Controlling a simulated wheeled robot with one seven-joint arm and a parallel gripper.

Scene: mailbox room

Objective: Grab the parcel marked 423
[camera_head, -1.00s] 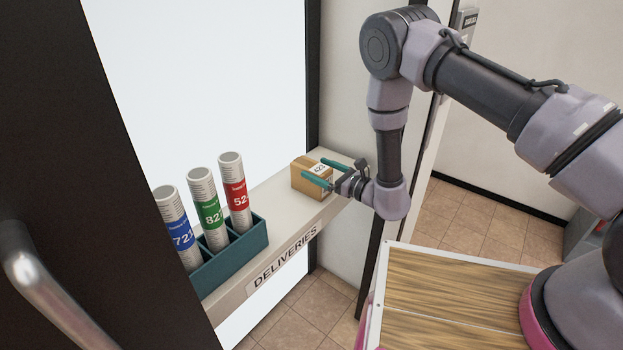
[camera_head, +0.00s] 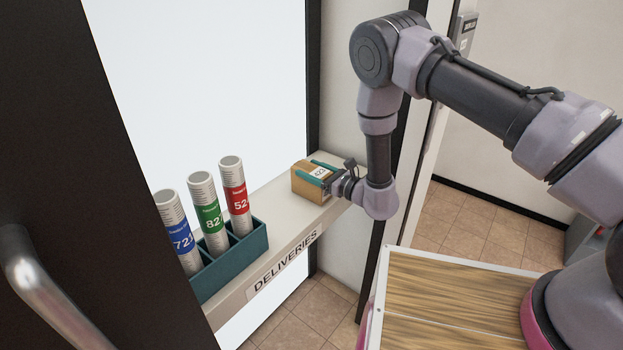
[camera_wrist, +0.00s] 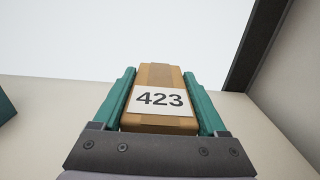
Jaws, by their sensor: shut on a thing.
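The parcel marked 423 (camera_head: 309,189) is a small brown box with a white label on top. It sits near the right end of the deliveries shelf (camera_head: 290,222) in the head view. My gripper (camera_head: 321,172) is shut on the parcel, one teal finger along each side. In the wrist view the parcel (camera_wrist: 158,78) fills the space between the two fingers, and its label reads 423. The parcel appears to rest on the shelf; its underside is hidden.
A teal rack (camera_head: 240,251) with blue, green and red labelled tubes stands left on the shelf. A dark door with a metal handle (camera_head: 38,290) is at far left. A dark frame post (camera_wrist: 258,45) and pale wall stand right of the parcel.

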